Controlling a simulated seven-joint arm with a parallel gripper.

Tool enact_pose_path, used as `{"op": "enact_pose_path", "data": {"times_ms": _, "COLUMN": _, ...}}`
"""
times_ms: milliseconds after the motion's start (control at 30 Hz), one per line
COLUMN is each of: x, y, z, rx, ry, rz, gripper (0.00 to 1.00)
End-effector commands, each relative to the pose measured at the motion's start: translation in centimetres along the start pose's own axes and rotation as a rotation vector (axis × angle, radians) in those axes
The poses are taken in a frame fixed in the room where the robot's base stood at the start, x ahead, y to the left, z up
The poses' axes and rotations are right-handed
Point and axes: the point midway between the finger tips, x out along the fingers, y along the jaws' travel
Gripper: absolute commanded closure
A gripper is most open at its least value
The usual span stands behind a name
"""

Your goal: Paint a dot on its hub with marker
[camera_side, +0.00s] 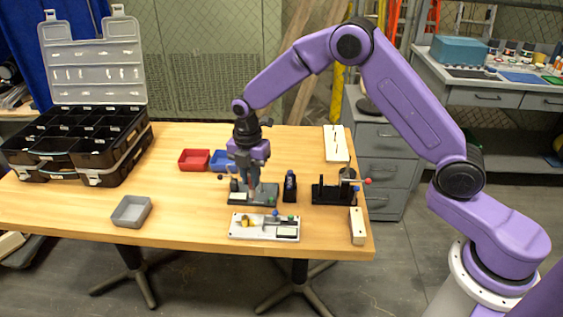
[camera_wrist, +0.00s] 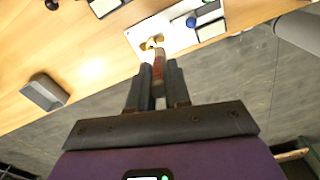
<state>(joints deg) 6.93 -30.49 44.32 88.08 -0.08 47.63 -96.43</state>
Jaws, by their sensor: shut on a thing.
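My gripper (camera_side: 251,182) points down over the dark fixture (camera_side: 237,200) in the middle of the table. In the wrist view my gripper (camera_wrist: 158,80) is shut on a slim reddish-brown thing, likely the marker (camera_wrist: 159,62). Its far end points toward a small yellow part, perhaps the propeller (camera_wrist: 152,42). The yellow part also shows in the side view (camera_side: 246,221), at the left of a white plate (camera_side: 264,236) at the table's front. I cannot tell the hub or any dot on it at this size. Whether the marker touches anything is unclear.
A red bin (camera_side: 194,160) and a blue bin (camera_side: 219,160) stand behind my gripper. A black holder (camera_side: 290,188) and a dark rack (camera_side: 330,194) stand to the right. A grey tray (camera_side: 131,211) and an open organizer case (camera_side: 85,140) are left. The table's front left is clear.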

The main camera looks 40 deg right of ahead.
Motion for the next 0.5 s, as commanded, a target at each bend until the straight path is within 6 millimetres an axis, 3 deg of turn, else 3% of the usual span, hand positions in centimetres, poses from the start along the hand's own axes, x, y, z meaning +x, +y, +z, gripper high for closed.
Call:
{"op": "enact_pose_path", "data": {"times_ms": 167, "x": 0.6, "y": 1.2, "z": -1.4, "rx": 0.001, "ry": 0.000, "rz": 0.000, "gripper": 1.00}}
{"op": "enact_pose_path", "data": {"times_ms": 500, "x": 2.3, "y": 1.2, "z": -1.5, "rx": 0.001, "ry": 0.000, "rz": -0.001, "gripper": 1.00}}
